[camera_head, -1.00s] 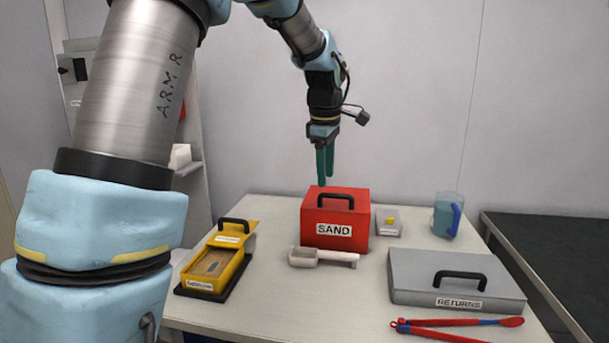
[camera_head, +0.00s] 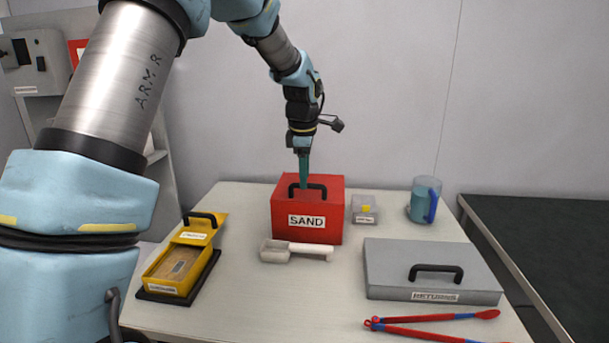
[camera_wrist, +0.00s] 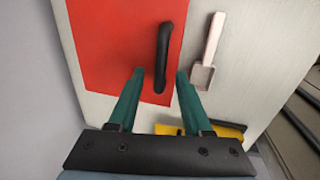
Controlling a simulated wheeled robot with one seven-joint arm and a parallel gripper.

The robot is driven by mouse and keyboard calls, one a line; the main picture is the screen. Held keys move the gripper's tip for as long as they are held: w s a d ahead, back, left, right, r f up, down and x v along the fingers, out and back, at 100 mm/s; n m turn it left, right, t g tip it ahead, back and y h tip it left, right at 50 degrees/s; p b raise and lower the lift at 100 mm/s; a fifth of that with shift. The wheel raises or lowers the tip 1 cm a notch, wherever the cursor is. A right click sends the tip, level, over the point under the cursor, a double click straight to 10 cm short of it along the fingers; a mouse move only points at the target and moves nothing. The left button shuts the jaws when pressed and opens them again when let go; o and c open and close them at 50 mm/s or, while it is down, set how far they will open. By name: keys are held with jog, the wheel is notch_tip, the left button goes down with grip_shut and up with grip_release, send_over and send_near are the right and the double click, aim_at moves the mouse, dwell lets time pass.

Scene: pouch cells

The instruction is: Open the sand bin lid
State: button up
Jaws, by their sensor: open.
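The red sand bin (camera_head: 330,228) stands at the back middle of the table, with a white SAND label on its front. Its lid is shut and carries a black handle (camera_head: 308,188). My gripper (camera_head: 303,186) points down at the lid, close to the handle. In the wrist view, the red lid (camera_wrist: 105,50) fills the upper left. The handle (camera_wrist: 163,55) shows with its near end between the two green fingers of my gripper (camera_wrist: 158,75). The fingers are apart and empty. I cannot tell how far above the handle the fingertips are.
A white scoop (camera_head: 295,251) lies just in front of the bin. A yellow box (camera_head: 168,285) is at left, a grey RETURNS box (camera_head: 390,260) at right with red tongs (camera_head: 420,333) before it. A small grey box (camera_head: 364,207) and a blue jug (camera_head: 424,200) stand right of the bin.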

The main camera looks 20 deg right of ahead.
jog(key=shift+f, duration=0.7)
grip_shut()
dwell(1.0)
